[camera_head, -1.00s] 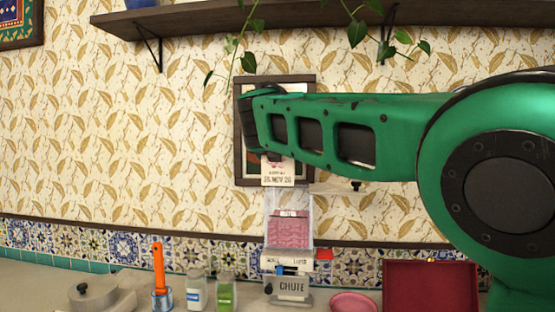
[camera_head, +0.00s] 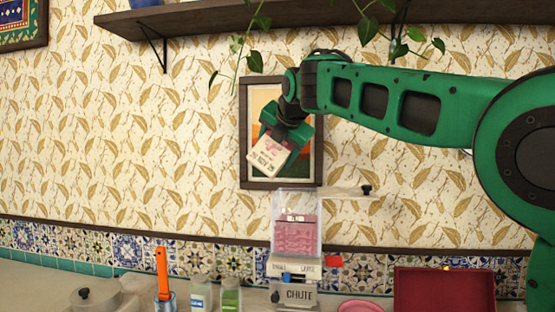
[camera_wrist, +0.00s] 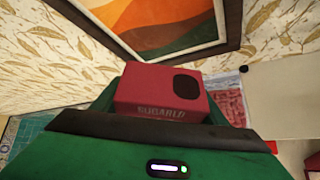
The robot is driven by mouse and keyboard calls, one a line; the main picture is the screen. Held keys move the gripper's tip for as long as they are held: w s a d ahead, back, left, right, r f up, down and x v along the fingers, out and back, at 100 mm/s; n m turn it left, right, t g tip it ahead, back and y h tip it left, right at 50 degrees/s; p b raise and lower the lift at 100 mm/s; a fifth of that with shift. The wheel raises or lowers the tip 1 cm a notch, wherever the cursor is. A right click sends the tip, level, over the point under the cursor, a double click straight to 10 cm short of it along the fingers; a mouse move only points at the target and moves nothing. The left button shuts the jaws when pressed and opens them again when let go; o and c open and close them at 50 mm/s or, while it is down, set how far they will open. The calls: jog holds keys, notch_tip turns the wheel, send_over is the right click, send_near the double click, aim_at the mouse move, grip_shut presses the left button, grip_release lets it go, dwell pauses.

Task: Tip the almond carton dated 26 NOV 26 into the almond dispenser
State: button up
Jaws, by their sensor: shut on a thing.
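My gripper (camera_head: 291,140) is shut on a carton (camera_head: 265,160), held tilted in front of the framed picture. The carton's face is pale with pink marks, and its date print is small and slanted. In the wrist view the carton (camera_wrist: 165,92) is red, with a dark round opening and lettering that looks like "SUGARED". The dispenser (camera_head: 297,218) is a clear bin part filled with pink contents, on a base marked CHUTE (camera_head: 295,297). The carton is above and left of it, apart from it. The dispenser also shows in the wrist view (camera_wrist: 228,98), right of the carton.
A flat pale piece with a black knob (camera_head: 366,190) juts out right of the bin's top. The framed picture (camera_head: 317,170) hangs behind. A red box (camera_head: 444,290), a pink dish (camera_head: 360,306), jars (camera_head: 231,294) and an orange-handled tool (camera_head: 162,272) stand along the counter. Vines hang above.

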jog(key=m+y, duration=0.1)
jog(key=y, duration=0.1)
jog(key=m+g+y, duration=0.1)
jog(key=m, duration=0.1)
jog(key=shift+s+a+f+y, duration=0.1)
jog(key=shift+s+a+y, duration=0.05)
jog(key=shift+a+y, duration=0.25)
jog(key=shift+f+m+y, duration=0.4)
jog(key=shift+m+y, duration=0.45)
jog(key=shift+y, duration=0.05)
jog(key=shift+f+m+y, duration=0.45)
jog(key=shift+m+y, duration=0.45)
jog(key=shift+f+m+y, duration=0.4)
jog(key=shift+m+y, duration=0.45)
jog(key=shift+y, duration=0.05)
dwell(1.9)
jog(key=shift+s, duration=0.25)
